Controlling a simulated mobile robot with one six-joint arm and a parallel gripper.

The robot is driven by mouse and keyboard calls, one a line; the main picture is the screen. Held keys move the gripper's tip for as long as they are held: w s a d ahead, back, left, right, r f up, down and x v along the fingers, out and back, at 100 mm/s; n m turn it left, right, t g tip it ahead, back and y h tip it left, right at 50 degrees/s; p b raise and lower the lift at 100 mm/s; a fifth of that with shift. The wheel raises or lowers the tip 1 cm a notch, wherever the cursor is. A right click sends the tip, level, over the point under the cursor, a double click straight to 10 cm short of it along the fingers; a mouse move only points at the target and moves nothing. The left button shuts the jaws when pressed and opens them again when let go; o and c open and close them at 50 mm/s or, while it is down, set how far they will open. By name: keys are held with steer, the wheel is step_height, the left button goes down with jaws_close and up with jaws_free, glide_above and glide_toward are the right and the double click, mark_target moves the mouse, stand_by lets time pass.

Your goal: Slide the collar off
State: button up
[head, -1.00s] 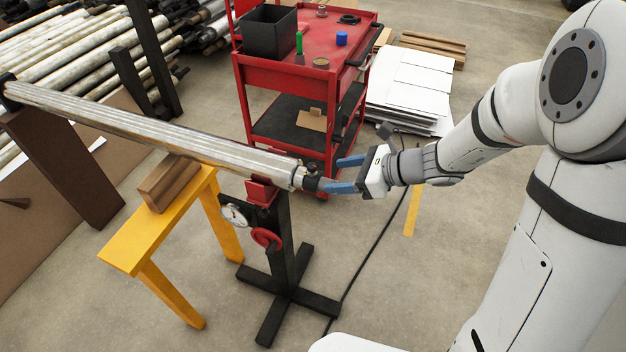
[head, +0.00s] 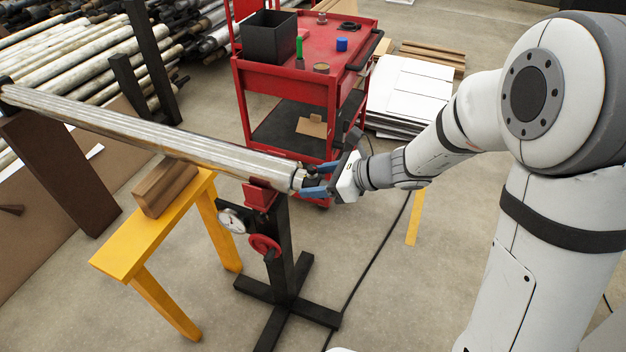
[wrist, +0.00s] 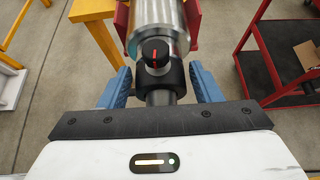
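A long silver tube (head: 165,140) rests on stands, its near end pointing at my gripper (head: 311,180). At that end, in the wrist view, a black collar (wrist: 174,82) sits around a dark shaft (wrist: 160,97). A black knob with a red mark (wrist: 155,53) stands up on it. The blue fingers (wrist: 160,72) lie on either side of the collar. They are open, with a narrow gap showing on each side. In the head view the collar is mostly hidden by the fingers.
A black stand with a red cradle (head: 259,195), a gauge and a red handwheel holds the tube near its end. A yellow trestle (head: 120,262) with a wooden block (head: 163,188) stands left of it. A red cart (head: 290,95) stands behind. A cable crosses the floor.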

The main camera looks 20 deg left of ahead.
steer(key=c, duration=0.7)
steer(key=shift+d, duration=0.1)
steer(key=shift+s+d+p, duration=0.15)
steer(key=shift+d+p, duration=0.05)
steer(key=shift+d, duration=1.6)
steer(key=shift+s+d+p, duration=0.15)
steer(key=shift+d, duration=1.7)
steer(key=shift+s+d+p, duration=0.15)
steer(key=shift+d+p, duration=0.05)
steer(key=shift+d, duration=1.6)
steer(key=shift+r, duration=0.1)
